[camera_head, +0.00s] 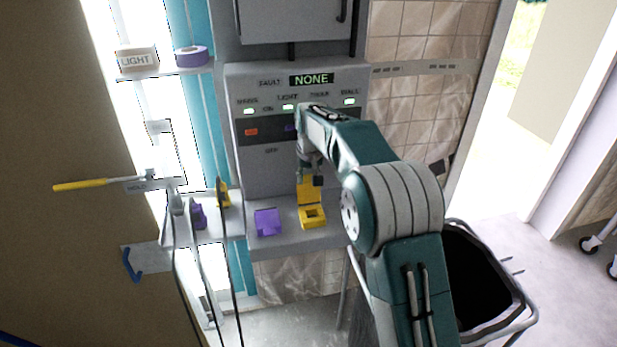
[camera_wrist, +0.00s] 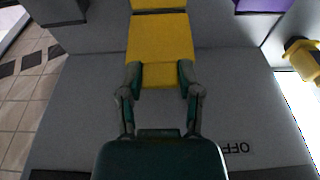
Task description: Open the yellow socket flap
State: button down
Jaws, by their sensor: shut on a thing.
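The yellow socket (camera_head: 313,217) is on the ledge at the foot of the grey panel, with a dark opening showing on its top. Its yellow flap (camera_head: 306,189) stands raised at the back of the socket, toward the panel. In the wrist view the flap (camera_wrist: 160,38) runs down from the top edge to my gripper (camera_wrist: 158,76). The two fingers are shut on the flap's free end, one on each side. In the head view my gripper (camera_head: 311,178) is just above the socket and partly hidden by my arm.
A closed-looking purple socket (camera_head: 267,222) is left of the yellow one. The grey panel (camera_head: 265,175) rises close behind, with lit indicators and a "NONE" display (camera_head: 311,79). A dark bin (camera_head: 480,275) stands at right. A yellow-handled tool (camera_head: 85,185) hangs at left.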

jog(key=shift+f, duration=0.1)
dwell(0.3)
jog(key=shift+c, duration=2.2)
grip_release()
jog(key=shift+w, duration=0.1)
jog(key=shift+o, duration=0.8)
jog(key=shift+a, duration=0.1)
jog(key=v, duration=1.1)
jog(key=shift+r, duration=0.4)
